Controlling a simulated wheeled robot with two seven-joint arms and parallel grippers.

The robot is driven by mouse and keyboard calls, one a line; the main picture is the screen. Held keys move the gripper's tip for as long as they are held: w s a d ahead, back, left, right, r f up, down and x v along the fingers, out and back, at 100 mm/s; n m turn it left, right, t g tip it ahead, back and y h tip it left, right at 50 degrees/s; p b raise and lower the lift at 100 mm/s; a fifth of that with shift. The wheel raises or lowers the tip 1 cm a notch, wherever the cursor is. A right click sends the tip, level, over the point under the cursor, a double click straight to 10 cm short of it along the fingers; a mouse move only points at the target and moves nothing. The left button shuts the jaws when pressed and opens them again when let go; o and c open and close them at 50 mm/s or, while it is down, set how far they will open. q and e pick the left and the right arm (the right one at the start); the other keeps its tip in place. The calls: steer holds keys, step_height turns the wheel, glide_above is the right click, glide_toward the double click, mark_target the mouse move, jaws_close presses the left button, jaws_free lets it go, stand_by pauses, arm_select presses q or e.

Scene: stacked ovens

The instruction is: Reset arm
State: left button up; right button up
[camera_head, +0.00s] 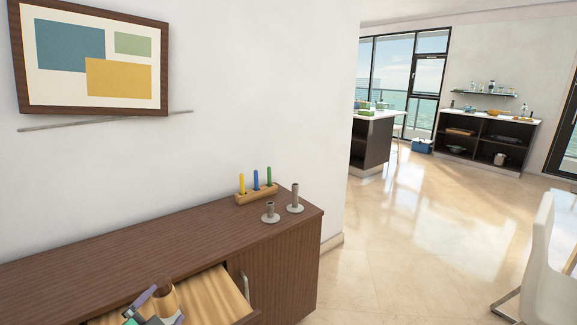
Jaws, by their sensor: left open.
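My left gripper (160,307) shows at the bottom edge of the head view, over the open drawer (215,297) of a dark wooden sideboard (150,243). Its jaws are open, and most of it and its arm is cut off by the frame. A brown cylinder-like object (166,299) is right beside the fingers; I cannot tell whether they touch it. My right gripper is not in view.
On the sideboard top stand a wooden holder (256,195) with coloured candles and two grey candlesticks (295,200) (270,213). A metal handle (245,287) is right of the drawer. A white chair (545,265) stands at right; the floor between is clear.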

arm_select(q)
steer(key=s+d+f+n+g+h, duration=0.1)
steer(key=s+d+f+n+g, duration=0.1)
steer(key=s+f+n+g, duration=0.45)
steer(key=s+d+f+n+g+h, duration=0.1)
steer(key=s+d+f+g, duration=0.25)
steer(key=s+f, duration=0.7)
steer(key=s+a+f+g+b, duration=0.1)
steer(key=s+f, duration=0.1)
steer(key=f, duration=0.9)
steer(key=s+f, duration=0.2)
steer(key=f, duration=0.9)
steer(key=s+a+f+g+b, duration=0.1)
steer(key=s+a+f, duration=0.2)
steer(key=s+f, duration=1.2)
steer(key=shift+s+f+m+g+y, duration=0.15)
steer(key=shift+s+m+g+y, duration=0.2)
steer(key=shift+s, duration=0.45)
